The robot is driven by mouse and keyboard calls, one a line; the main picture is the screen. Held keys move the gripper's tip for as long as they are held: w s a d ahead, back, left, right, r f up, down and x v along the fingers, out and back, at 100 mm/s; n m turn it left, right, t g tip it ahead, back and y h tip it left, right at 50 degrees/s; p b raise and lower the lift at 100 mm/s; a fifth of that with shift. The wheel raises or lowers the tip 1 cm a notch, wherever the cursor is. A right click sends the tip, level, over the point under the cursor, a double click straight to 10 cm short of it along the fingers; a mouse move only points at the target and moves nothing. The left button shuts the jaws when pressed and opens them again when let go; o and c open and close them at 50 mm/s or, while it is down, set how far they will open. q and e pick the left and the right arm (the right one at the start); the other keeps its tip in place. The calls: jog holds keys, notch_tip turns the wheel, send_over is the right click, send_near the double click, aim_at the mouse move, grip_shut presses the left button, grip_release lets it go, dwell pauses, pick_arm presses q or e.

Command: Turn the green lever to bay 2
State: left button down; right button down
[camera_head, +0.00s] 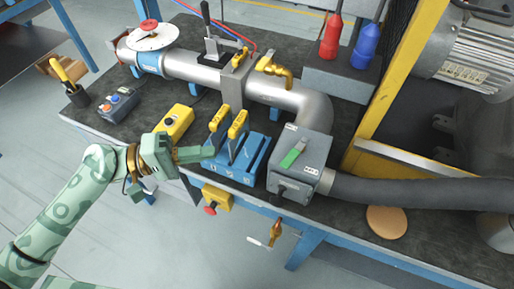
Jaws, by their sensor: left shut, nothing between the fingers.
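The green lever (293,154) lies on the top of a grey box (310,150) at the middle right of the bench. Small markings are on the box, but I cannot read bay numbers there. My left gripper (208,153) is shut and empty. Its fingertips are at the left side of a blue block (250,160) with yellow-handled levers (238,124); I cannot tell whether they touch it. The green lever is to the right of my left gripper, beyond this block, and clearly apart from it. My right gripper is not in view.
A silver pipe (200,70) runs behind and bends down to the grey box. A dark hose (420,190) leaves the box to the right. A yellow button box (178,122) stands behind my left gripper. A round tan disc (386,222) lies on bare bench at the right.

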pick_arm(q)
jog(key=r, duration=0.1)
send_near(289, 153)
jog(key=w+d, duration=0.3)
jog(key=w, duration=0.1)
jog(key=shift+s+d+f+h+p, duration=0.15)
jog(key=shift+s+d+f+p, duration=0.15)
jog(key=shift+s+d, duration=0.3)
jog(key=shift+s+d+f+h+p, duration=0.2)
jog(key=shift+s+d, duration=0.25)
jog(key=shift+d, duration=0.3)
